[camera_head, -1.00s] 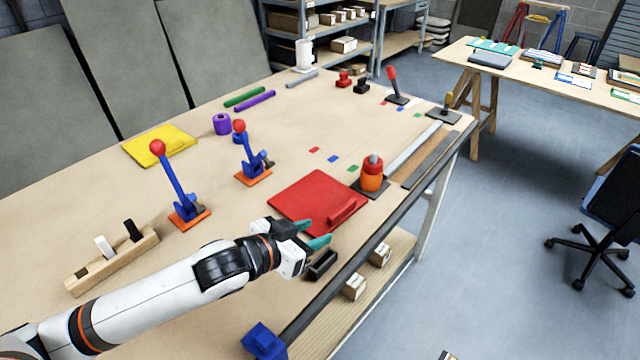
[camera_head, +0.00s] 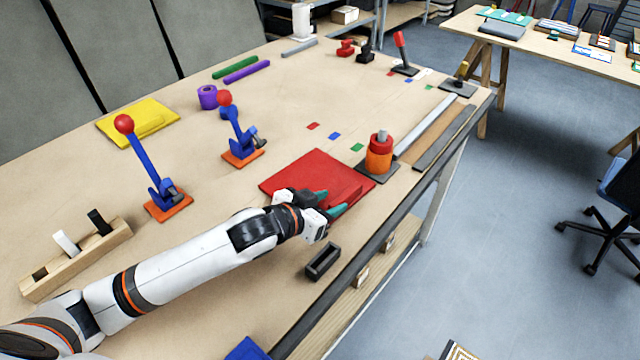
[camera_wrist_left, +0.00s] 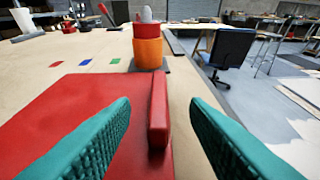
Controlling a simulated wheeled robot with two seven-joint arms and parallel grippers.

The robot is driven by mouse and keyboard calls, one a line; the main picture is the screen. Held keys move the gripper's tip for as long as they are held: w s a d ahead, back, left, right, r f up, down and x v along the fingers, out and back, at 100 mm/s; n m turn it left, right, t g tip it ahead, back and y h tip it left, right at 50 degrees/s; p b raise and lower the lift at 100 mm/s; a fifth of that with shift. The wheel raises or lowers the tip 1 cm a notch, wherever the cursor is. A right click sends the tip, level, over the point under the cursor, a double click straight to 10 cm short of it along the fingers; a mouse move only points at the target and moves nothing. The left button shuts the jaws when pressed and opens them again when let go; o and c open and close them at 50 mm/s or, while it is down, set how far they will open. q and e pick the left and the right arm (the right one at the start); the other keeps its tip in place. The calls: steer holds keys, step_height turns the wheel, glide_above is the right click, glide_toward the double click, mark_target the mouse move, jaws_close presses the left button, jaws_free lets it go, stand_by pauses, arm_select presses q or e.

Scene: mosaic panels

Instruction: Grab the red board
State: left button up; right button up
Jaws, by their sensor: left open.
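The red board (camera_head: 302,172) lies flat on the wooden table, with a raised red handle bar along its right side. In the left wrist view the board (camera_wrist_left: 75,105) fills the lower left, and its handle (camera_wrist_left: 158,112) stands between my two teal fingers. My left gripper (camera_head: 331,203) is open, at the board's near right edge by the handle. In the left wrist view the fingers (camera_wrist_left: 160,130) are apart on both sides of the handle, with a gap to each side. The fingers partly hide the handle in the head view. My right gripper is not in view.
An orange and red cylinder on a dark base (camera_head: 379,155) stands just beyond the board. A small black tray (camera_head: 323,262) lies near the table edge. Blue levers with red knobs (camera_head: 150,165) stand to the left. Small colored tiles (camera_head: 335,136) lie behind the board.

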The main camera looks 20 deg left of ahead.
mark_target(344, 195)
arm_select(q)
steer(key=shift+x, duration=0.8)
steer(key=p+x, duration=0.1)
steer(key=x, duration=0.3)
steer(key=shift+w+r+p, duration=0.15)
steer(key=shift+p, duration=0.15)
steer(key=shift+w+d+f, duration=0.25)
steer(key=shift+w, duration=0.1)
steer(key=shift+a, duration=0.1)
jaws_close()
